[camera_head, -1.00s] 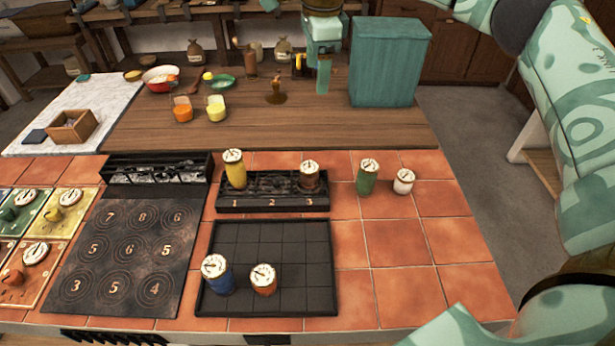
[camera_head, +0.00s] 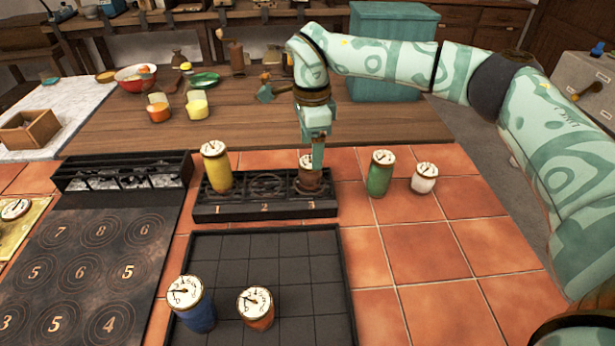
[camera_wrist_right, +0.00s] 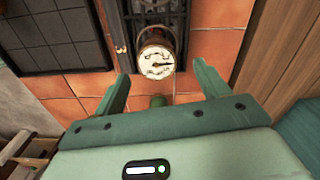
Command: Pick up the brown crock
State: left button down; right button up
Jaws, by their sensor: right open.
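The brown crock (camera_head: 309,179), with a white dial lid, stands upright in slot 3 of the black rack (camera_head: 240,211). In the right wrist view the crock's dial (camera_wrist_right: 157,62) shows just past my fingertips, between their lines. My right gripper (camera_head: 316,158) is open and points down at the crock; in the head view it covers part of the lid. Its two fingers (camera_wrist_right: 160,80) are spread in the right wrist view with nothing held. I cannot tell whether they touch the crock. My left gripper is out of view.
A yellow crock (camera_head: 217,172) stands in slot 1. A green crock (camera_head: 380,178) and a white crock (camera_head: 424,180) stand right of the rack. A blue crock (camera_head: 195,311) and an orange crock (camera_head: 256,312) are on the gridded tray (camera_head: 290,240). Tiles at front right are clear.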

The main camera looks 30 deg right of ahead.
aim_at(310, 161)
notch_tip(310, 161, down, 3)
jog(key=shift+r+b, duration=0.2)
jog(key=shift+b, duration=0.1)
jog(key=f+b, duration=0.1)
jog(key=f, duration=0.2)
jog(key=f+b, duration=0.1)
jog(key=f, duration=0.1)
jog(key=shift+a+f+b, duration=0.1)
jog(key=shift+a+b, duration=0.15)
jog(key=shift+b, duration=0.1)
jog(key=shift+s+r, duration=0.15)
jog(key=shift+r, duration=0.05)
jog(key=shift+c, duration=0.3)
jog(key=c, duration=1.2)
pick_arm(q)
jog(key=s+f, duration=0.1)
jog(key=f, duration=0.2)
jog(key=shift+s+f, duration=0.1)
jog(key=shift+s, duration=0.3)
pick_arm(e)
jog(key=shift+o, duration=0.2)
jog(key=shift+r, duration=0.1)
